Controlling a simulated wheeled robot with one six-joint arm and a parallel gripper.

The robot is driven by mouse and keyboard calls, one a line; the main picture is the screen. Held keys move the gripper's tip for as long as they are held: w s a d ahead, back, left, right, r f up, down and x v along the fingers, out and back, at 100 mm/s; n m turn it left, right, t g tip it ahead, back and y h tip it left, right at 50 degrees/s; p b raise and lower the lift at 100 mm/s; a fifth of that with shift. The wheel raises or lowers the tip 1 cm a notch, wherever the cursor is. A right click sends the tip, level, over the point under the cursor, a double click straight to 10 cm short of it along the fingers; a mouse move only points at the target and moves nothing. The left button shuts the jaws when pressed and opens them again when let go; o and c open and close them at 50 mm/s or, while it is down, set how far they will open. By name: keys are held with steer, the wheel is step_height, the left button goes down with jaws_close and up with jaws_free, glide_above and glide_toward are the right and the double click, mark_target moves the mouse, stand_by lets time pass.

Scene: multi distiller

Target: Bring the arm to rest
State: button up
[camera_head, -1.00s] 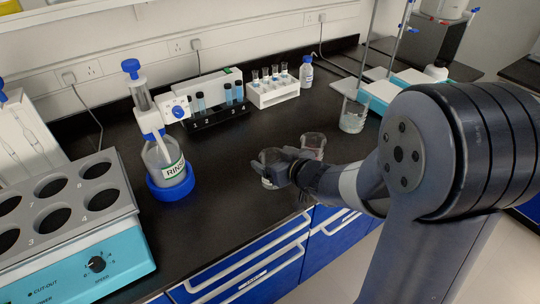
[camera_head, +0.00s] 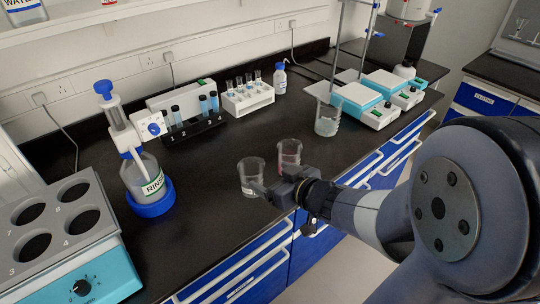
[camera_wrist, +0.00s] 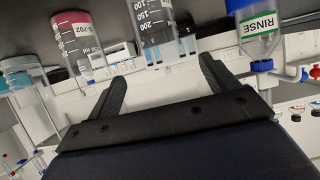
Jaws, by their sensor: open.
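My gripper (camera_head: 270,192) is open and low at the front edge of the black counter. In the wrist view its two fingers (camera_wrist: 163,82) stand apart with nothing between them. A clear glass beaker (camera_head: 250,172) stands upright just beyond the fingertips; I cannot tell from the head view whether they touch it. My arm reaches in from the right.
A RINSE bottle (camera_head: 146,185) in a blue ring stands left. A block with several wells (camera_head: 65,250) fills the lower left. A vial rack (camera_head: 190,131), a white tube rack (camera_head: 248,100), a larger beaker (camera_head: 327,118) and white-and-teal devices (camera_head: 372,105) stand farther back. The middle counter is clear.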

mark_target(244, 160)
steer(key=b+x, duration=0.2)
steer(key=x, duration=1)
steer(key=shift+s+b, duration=0.1)
steer(key=shift+b, duration=0.25)
steer(key=shift+r+p, duration=0.4)
steer(key=shift+r, duration=0.4)
